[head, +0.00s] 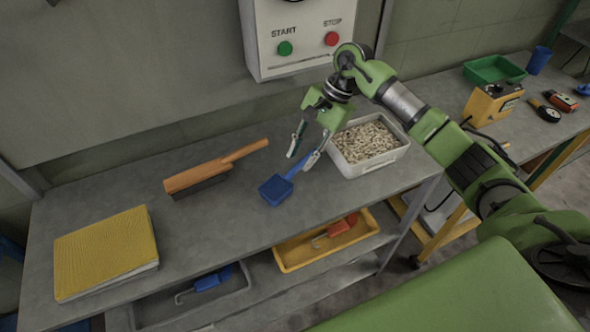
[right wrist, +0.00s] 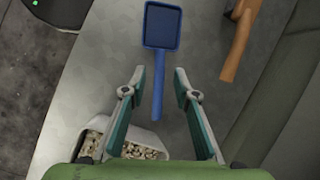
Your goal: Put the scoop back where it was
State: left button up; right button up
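The blue scoop (head: 276,190) lies on the grey workbench, with its handle pointing toward the back right, just left of the white tub (head: 370,168) of pale pellets. My right gripper (head: 301,159) is open above the handle end. In the right wrist view the scoop (right wrist: 162,27) has its pan at the top, and its handle runs down toward the gap between the spread fingers of my right gripper (right wrist: 159,76). The fingers stand apart on either side, and the handle is not clasped. My left gripper is not in view.
An orange-handled brush (head: 213,173) lies left of the scoop, and a yellow pad (head: 105,252) lies at the bench's left end. A panel (head: 300,55) with START and STOP buttons hangs behind. A yellow tray (head: 290,262) sits on the lower shelf. Bare bench surrounds the scoop's pan.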

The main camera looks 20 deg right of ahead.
jog(key=v, duration=0.5)
jog(key=shift+d+r+b, duration=0.15)
jog(key=shift+r+b, duration=0.2)
jog(key=shift+b, duration=0.05)
dwell(1.0)
